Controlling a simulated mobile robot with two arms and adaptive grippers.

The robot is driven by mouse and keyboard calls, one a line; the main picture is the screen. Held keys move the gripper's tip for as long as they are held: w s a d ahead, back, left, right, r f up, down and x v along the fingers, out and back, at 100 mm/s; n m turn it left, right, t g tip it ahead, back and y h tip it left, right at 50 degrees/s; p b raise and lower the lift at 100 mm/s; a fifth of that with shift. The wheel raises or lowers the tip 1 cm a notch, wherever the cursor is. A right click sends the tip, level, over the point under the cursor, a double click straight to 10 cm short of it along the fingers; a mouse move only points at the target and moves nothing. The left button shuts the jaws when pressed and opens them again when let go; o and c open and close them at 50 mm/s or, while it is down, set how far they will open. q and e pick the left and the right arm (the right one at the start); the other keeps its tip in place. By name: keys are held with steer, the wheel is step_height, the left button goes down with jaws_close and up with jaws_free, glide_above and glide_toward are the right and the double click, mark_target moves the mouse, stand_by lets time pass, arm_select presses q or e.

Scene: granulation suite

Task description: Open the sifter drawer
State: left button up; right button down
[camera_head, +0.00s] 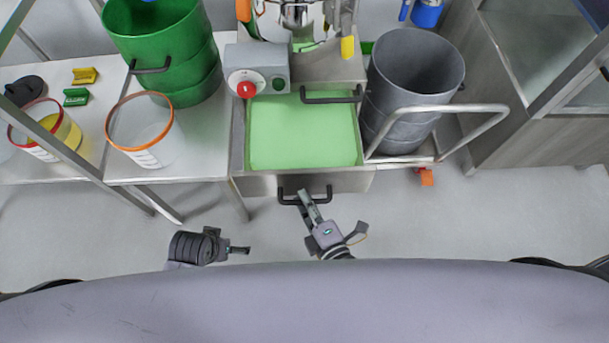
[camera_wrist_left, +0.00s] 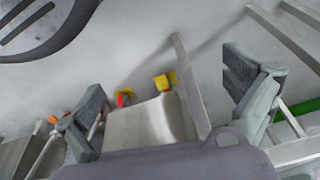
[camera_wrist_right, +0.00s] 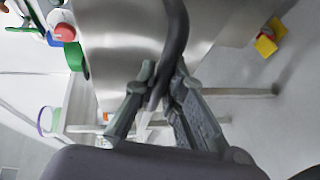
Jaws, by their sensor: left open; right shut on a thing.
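The sifter drawer (camera_head: 303,182) is pulled out towards me in the head view, and its light green inside shows from above. A dark bar handle (camera_head: 290,199) is on its steel front. My right gripper (camera_head: 308,200) is shut on that handle. In the right wrist view the dark handle (camera_wrist_right: 174,45) runs between the fingers of my right gripper (camera_wrist_right: 158,100). My left gripper (camera_head: 240,249) is open and empty, low and left of the drawer, apart from it. In the left wrist view the spread fingers of my left gripper (camera_wrist_left: 168,105) have nothing between them.
The sifter's control box (camera_head: 262,72) with a red knob stands behind the drawer. A grey drum (camera_head: 400,95) on a trolley is close on the right. A steel table (camera_head: 200,160) with a green drum (camera_head: 165,50) is on the left. The floor in front is clear.

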arm_select(q)
steer(key=f, duration=0.1)
steer(key=s+f+p, duration=0.1)
steer(key=f, duration=0.3)
steer(key=shift+s+f, duration=0.25)
steer(key=shift+s, duration=0.1)
arm_select(e)
steer(key=s, duration=0.7)
steer(key=shift+s, duration=0.15)
steer(key=c, duration=1.7)
jaws_free()
arm_select(q)
steer(key=shift+a, duration=0.1)
arm_select(e)
steer(key=shift+o, duration=0.2)
steer(key=v, duration=1.2)
